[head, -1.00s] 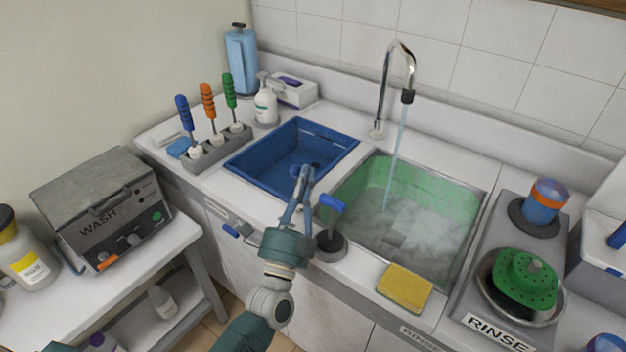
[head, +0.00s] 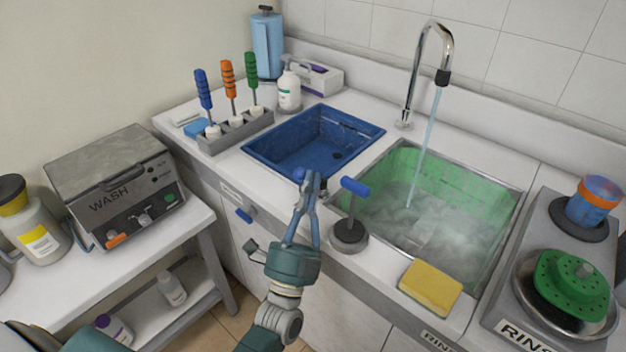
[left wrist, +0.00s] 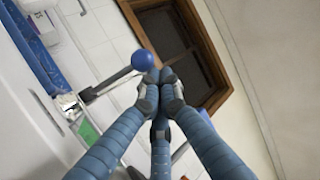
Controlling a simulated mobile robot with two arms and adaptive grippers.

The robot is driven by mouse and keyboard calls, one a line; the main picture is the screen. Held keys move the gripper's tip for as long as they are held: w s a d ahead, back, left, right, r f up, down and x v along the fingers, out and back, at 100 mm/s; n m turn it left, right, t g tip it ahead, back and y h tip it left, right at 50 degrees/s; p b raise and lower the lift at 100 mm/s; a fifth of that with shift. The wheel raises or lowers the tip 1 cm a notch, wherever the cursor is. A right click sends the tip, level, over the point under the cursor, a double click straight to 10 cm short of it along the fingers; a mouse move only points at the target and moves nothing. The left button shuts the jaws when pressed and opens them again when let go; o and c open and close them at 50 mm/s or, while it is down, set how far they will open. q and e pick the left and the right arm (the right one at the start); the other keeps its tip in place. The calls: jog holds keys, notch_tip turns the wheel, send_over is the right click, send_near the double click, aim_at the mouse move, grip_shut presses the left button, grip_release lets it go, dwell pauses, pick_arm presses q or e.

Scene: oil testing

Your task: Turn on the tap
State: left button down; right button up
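The curved chrome tap (head: 430,60) stands behind the green-lined sink, and a stream of water (head: 420,150) falls from its black nozzle. A blue ball knob (head: 299,174) shows at the front edge between the two basins, mostly behind my left gripper (head: 312,174). In the left wrist view the blue ball (left wrist: 142,60) sits on a metal lever (left wrist: 104,87). My left gripper (left wrist: 160,78) has its fingertips together, close beside the ball and not around it; whether they touch it is unclear. My right gripper is out of view.
A blue-handled lever (head: 354,188) on a round dark base stands right of my gripper. The blue basin (head: 270,158) lies behind, the steaming green-lined sink (head: 480,190) to the right. A yellow sponge (head: 431,288) lies on the front edge.

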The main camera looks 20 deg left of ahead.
pick_arm(q)
jog(key=v, duration=1.1)
jog(key=shift+s, duration=0.25)
jog(key=shift+f, duration=0.15)
